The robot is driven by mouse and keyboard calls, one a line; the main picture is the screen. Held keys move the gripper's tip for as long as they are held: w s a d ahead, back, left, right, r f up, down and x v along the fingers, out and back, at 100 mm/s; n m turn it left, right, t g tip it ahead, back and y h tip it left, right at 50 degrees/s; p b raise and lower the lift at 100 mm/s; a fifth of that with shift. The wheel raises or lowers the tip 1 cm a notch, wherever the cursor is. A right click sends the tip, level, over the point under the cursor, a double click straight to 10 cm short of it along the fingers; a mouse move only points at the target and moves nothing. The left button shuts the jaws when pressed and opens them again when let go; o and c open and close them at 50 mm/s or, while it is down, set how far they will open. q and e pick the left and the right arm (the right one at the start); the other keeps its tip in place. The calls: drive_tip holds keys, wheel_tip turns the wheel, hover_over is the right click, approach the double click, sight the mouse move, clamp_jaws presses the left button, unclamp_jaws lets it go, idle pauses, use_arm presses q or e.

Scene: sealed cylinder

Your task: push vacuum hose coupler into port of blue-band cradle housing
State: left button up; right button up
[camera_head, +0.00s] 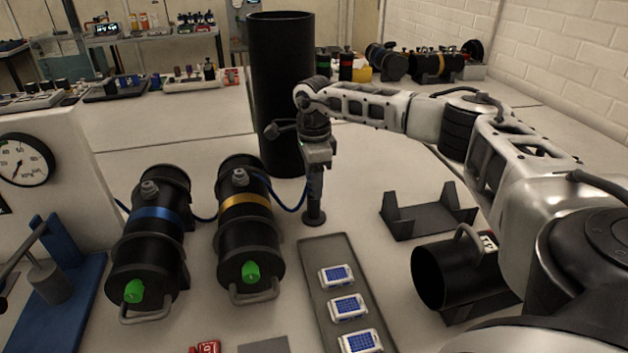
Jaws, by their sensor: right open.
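The blue-band housing (140,250) is a black cylinder lying at the left, with a blue band, a grey fitting (150,188) on top and a green plug (133,291) in its near end. The vacuum hose (284,203) is a thin blue line running behind the yellow-band housing (243,232) toward a dark upright stand (314,215). The hose coupler seems to be the slim upright piece (316,185) at that stand; its details are too small to tell. My right gripper (317,163) points down, open, right above this piece; whether they touch is unclear. My left gripper is not in view.
A tall black cylinder (281,80) stands close behind my right gripper. A grey tray (316,262) with several blue-and-white packs lies in front. An empty dark cradle (428,217) and an open black canister (450,275) are at the right. A blue press (62,285) stands at the left.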

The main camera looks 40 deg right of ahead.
idle(0.4)
clamp_jaws()
drive_tip(key=shift+r+p, duration=2.7)
drive_tip(key=shift+r, duration=0.35)
